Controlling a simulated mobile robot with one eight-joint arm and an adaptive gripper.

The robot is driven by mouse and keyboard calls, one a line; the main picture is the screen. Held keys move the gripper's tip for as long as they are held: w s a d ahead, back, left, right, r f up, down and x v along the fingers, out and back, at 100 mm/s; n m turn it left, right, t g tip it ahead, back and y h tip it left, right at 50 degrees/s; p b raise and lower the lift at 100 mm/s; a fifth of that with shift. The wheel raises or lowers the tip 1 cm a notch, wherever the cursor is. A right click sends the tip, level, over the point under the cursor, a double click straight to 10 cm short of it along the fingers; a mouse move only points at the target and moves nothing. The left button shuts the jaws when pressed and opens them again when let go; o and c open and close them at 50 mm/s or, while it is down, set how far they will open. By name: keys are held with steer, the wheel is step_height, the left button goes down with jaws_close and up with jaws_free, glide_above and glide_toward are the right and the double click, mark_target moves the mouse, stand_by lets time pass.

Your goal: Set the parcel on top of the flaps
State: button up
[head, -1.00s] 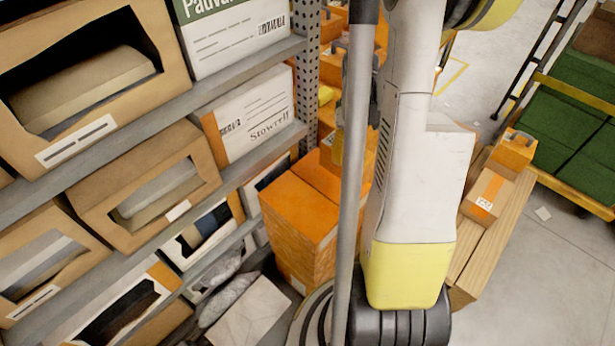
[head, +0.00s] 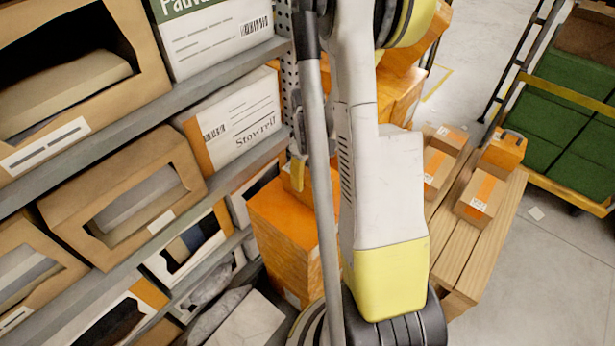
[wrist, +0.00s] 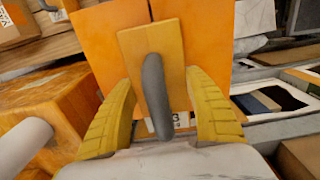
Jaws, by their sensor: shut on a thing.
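The parcel (wrist: 134,50) is a small yellow-orange block with a dark grey handle-like bar on it. My gripper (wrist: 160,100) is shut on it, with a yellow finger at each side in the wrist view. Beyond it are the orange flaps (wrist: 205,45) of a carton, with a dark seam between them. In the head view the orange carton (head: 285,245) stands beside the rack, and part of my gripper (head: 298,170) shows just above its far end. My arm and a grey pole hide much there. I cannot tell whether the parcel touches the flaps.
A rack (head: 120,125) with open brown boxes and white cartons runs along the left. A wooden bench (head: 470,240) at right holds brown parcels (head: 480,195) and an orange case (head: 505,150). A cart with green crates (head: 570,120) stands at far right. Floor at lower right is clear.

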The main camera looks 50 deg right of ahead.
steer(key=shift+f, duration=0.2)
steer(key=o, duration=1.4)
steer(key=shift+r, duration=0.15)
step_height(320, 180, up, 12)
steer(key=p, duration=0.4)
steer(key=shift+w+a+r, duration=0.1)
steer(key=shift+a+r, duration=0.15)
steer(key=shift+r, duration=0.1)
steer(key=s+a+r+t, duration=0.2)
steer(key=a+r, duration=0.2)
steer(key=a, duration=0.4)
steer(key=s+a+r+t, duration=0.1)
steer(key=a+r+t, duration=0.1)
steer(key=a+r, duration=0.3)
steer(key=s+a+r+m+t, duration=0.1)
steer(key=a+r, duration=0.4)
steer(key=a, duration=0.7)
steer(key=shift+s+t, duration=0.85)
steer(key=shift+t, duration=0.25)
